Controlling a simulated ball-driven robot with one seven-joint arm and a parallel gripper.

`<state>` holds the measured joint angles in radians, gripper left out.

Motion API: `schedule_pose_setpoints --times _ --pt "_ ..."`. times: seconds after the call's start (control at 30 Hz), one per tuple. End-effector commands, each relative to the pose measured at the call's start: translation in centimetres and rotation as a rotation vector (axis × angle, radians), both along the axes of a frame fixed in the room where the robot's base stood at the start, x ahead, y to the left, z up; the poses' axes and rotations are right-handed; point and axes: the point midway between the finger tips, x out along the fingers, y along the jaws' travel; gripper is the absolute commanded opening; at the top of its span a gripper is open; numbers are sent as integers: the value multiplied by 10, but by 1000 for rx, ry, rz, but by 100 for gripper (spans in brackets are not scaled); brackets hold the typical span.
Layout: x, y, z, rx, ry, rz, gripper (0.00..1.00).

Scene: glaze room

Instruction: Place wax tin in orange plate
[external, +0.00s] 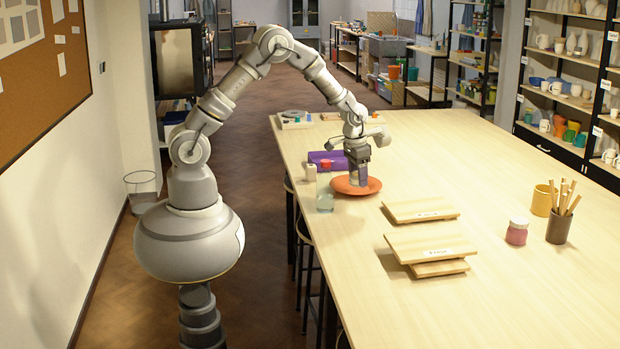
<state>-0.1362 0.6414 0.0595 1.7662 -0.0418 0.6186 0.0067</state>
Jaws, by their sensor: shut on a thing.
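The orange plate (342,187) is a shallow round dish on the long pale table, near its left edge. My gripper (358,178) points down over the right part of the plate. It is shut on a small greyish thing, which I take to be the wax tin (361,180). The fingers hide much of the tin. It is low within the plate's outline, and I cannot tell whether it touches the plate.
A clear glass jar (325,196) stands just left of the plate, with a small pale block (311,173) and a purple box (327,158) behind. Wooden boards (420,209), a pink jar (517,232), a yellow mug (542,201) and a brush pot (559,227) stand right. The far right table is clear.

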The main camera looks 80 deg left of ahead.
Motion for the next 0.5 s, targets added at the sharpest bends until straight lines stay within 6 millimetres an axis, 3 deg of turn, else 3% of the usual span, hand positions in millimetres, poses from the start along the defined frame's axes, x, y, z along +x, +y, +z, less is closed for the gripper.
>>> schedule_pose_setpoints --times 0.03,0.2,0.33,0.5 --pt "11 28 7 -1 -1 12 18" --pt "30 99 20 -5 -4 14 19" --pt "34 129 25 -8 -6 14 19" --pt "35 139 11 -10 -4 12 19"
